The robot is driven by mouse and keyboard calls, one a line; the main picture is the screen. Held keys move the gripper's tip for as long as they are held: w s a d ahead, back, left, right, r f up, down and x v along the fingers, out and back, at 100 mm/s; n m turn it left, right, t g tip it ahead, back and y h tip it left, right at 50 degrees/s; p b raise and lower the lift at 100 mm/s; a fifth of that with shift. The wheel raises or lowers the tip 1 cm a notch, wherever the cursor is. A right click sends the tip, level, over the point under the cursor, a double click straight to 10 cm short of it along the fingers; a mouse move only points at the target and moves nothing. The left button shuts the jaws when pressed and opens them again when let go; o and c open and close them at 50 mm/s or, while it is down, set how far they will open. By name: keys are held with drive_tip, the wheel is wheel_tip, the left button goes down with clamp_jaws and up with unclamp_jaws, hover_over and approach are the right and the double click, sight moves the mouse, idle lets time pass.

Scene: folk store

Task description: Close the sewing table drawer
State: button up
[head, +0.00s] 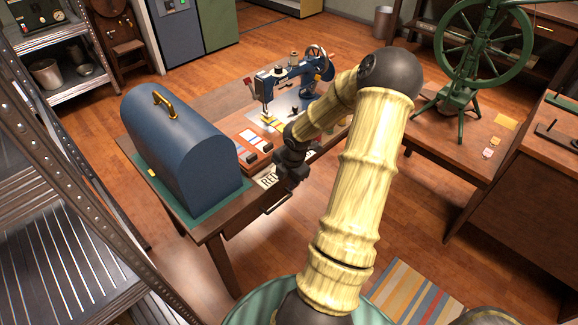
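The sewing table (205,231) is a brown wooden table at the centre left of the head view. A blue sewing machine (300,75) and a blue domed case (185,150) with a brass handle stand on it. The drawer (262,207) is at the table's front side, low beside the case, with a thin pull at its front. It seems to stick out a little past the tabletop edge; how far is unclear. My gripper (291,172) is dark, at the table's front edge just above and right of the drawer. Its fingers are too small and dark to read, and contact cannot be told.
A metal shelf rack (75,250) stands close at the left. A green spinning wheel (484,50) stands on a wooden table at the right, with a wooden cabinet (515,190) in front. A striped rug (415,292) lies on the floor. Open floor shows between the tables.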

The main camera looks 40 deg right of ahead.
drive_tip(key=r, duration=0.2)
drive_tip(key=s+r+p, duration=0.1)
drive_tip(key=r, duration=0.1)
drive_tip(key=shift+r, duration=0.25)
